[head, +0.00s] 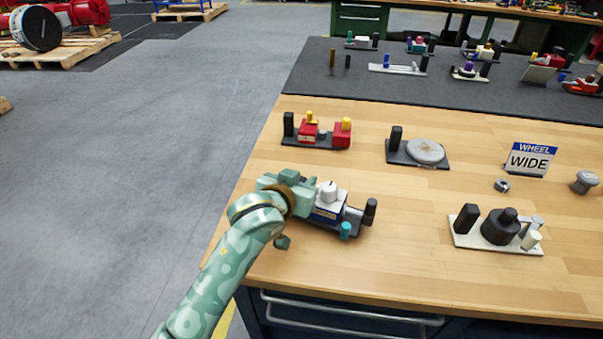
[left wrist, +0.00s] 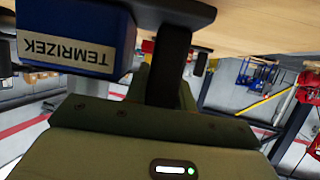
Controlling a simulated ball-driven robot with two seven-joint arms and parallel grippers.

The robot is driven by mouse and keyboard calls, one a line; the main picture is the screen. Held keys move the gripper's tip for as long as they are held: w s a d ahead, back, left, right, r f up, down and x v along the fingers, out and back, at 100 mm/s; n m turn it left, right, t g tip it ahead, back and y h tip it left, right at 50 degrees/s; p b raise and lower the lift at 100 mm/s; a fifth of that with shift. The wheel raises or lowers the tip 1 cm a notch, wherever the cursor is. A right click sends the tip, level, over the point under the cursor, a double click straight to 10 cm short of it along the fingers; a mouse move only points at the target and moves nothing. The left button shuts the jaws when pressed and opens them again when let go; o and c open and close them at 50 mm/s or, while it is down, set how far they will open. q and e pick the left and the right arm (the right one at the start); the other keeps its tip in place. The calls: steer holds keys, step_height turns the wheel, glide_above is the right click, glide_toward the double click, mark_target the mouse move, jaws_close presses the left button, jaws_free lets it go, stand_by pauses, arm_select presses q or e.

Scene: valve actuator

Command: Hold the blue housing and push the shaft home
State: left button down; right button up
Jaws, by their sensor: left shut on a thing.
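The blue housing (head: 328,212) with a white top and round white knob stands on a dark base near the table's left front edge. In the left wrist view the housing (left wrist: 75,25) appears upside down with a TEMRIZEK label. My left gripper (head: 298,192) is at the left end of this base. It is shut on a black post (left wrist: 168,65) beside the housing, not on the housing itself. A teal piece (head: 346,230) sits at the housing's front. A dark upright cylinder (head: 370,208) stands at the base's right end. I cannot tell which part is the shaft. My right gripper is out of view.
A red-block fixture (head: 323,134) and a grey-disc fixture (head: 426,151) stand behind. A black-cylinder fixture (head: 500,228), a WHEEL WIDE sign (head: 531,158) and small metal parts (head: 584,182) are at right. The wooden table (head: 400,245) is clear between them.

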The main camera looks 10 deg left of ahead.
arm_select(q)
steer(key=shift+f, duration=0.35)
steer(key=shift+f, duration=0.5)
stand_by(0.8)
